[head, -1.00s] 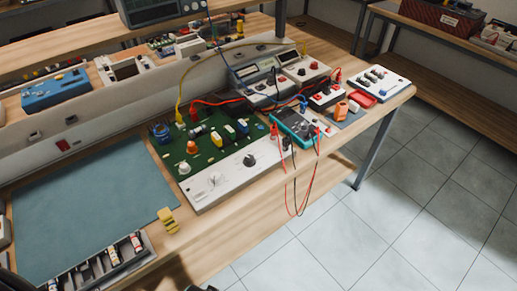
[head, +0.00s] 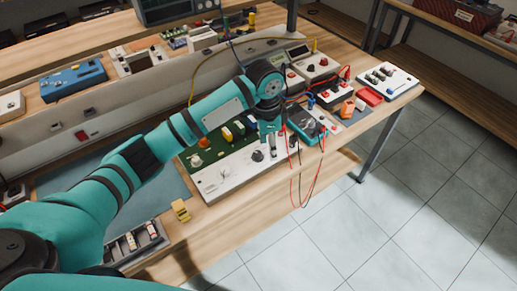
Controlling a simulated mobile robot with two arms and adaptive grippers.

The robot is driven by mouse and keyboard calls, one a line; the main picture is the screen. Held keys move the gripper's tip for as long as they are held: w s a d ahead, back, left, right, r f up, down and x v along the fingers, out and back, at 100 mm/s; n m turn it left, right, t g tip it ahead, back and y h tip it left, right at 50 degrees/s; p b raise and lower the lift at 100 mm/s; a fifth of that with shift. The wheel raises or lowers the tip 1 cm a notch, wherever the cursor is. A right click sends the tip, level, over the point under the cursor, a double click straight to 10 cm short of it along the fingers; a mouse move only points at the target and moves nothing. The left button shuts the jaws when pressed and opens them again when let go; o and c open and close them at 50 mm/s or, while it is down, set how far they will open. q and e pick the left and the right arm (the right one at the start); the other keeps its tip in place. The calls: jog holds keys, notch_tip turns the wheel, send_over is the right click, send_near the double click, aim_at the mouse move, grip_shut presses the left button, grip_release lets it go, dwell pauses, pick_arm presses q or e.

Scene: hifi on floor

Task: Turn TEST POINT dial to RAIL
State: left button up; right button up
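The white front panel (head: 232,172) of the green circuit board (head: 206,151) lies on the bench. It carries a black dial (head: 258,156) and a pale dial (head: 223,174); their labels are too small to read, so I cannot tell which is TEST POINT. My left arm reaches in from the left across the board. Its gripper (head: 271,146) points down just right of and behind the black dial, close to it. Whether it touches the dial is unclear. The finger gap is too small to judge. My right gripper is not in view.
A teal multimeter (head: 304,124) with red and black leads (head: 301,185) hanging over the bench edge is right of the gripper. A yellow block (head: 181,211) sits at the front edge. Meters and a white switch box (head: 388,80) stand farther right. A blue mat lies under my arm.

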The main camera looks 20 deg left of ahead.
pick_arm(q)
notch_tip(320, 180, up, 8)
jog(key=y, duration=0.1)
send_over(258, 153)
notch_tip(258, 153, down, 17)
jog(key=p, duration=0.2)
jog(key=shift+p, duration=0.4)
grip_shut()
